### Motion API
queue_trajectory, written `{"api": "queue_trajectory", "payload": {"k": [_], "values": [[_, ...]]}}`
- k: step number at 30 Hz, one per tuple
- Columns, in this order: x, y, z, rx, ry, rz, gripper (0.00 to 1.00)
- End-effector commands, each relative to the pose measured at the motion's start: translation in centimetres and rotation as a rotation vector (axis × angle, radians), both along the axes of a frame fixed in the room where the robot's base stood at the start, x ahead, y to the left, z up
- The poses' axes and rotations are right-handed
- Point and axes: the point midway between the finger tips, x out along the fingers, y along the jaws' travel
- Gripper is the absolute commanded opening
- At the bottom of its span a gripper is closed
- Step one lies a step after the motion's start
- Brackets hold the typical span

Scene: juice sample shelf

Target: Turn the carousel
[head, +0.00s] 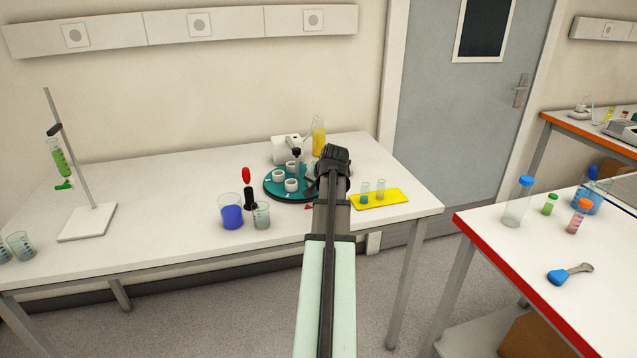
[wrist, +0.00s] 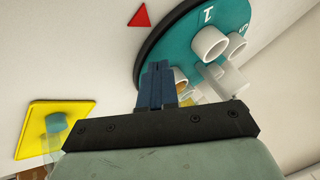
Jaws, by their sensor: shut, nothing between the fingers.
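The carousel is a round teal disc (head: 270,184) with several white cups (head: 291,185) on it, on the white table in the head view. In the wrist view the disc (wrist: 178,42) fills the upper right, with numerals on its face and white cups (wrist: 208,43). A red triangle marker (wrist: 140,16) lies beside its rim; it also shows in the head view (head: 308,207). My gripper (wrist: 157,68) is shut and empty, with its fingertips at the disc's near edge. I cannot tell whether they touch it. My arm hides the disc's right side in the head view.
A yellow tray (head: 393,201) with small vials lies right of the carousel. A blue-filled beaker (head: 232,216), a clear beaker (head: 261,215) and a red-topped black stand (head: 249,195) are to its left. A white device (head: 288,150) and yellow cylinder (head: 319,138) stand behind. The table's left-centre is clear.

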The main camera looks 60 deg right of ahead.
Motion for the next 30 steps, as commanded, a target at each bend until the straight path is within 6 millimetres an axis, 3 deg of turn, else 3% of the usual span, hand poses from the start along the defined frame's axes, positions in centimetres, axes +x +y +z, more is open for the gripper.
{"api": "queue_trajectory", "payload": {"k": [3, 12, 30], "values": [[1.2, -0.6, -1.2, 0.0, 0.0, 0.002, 0.0], [4.2, -0.3, -1.0, 0.0, 0.0, 0.0, 0.0], [4.7, -0.2, -1.0, 0.0, -0.001, -0.006, 0.0]]}}
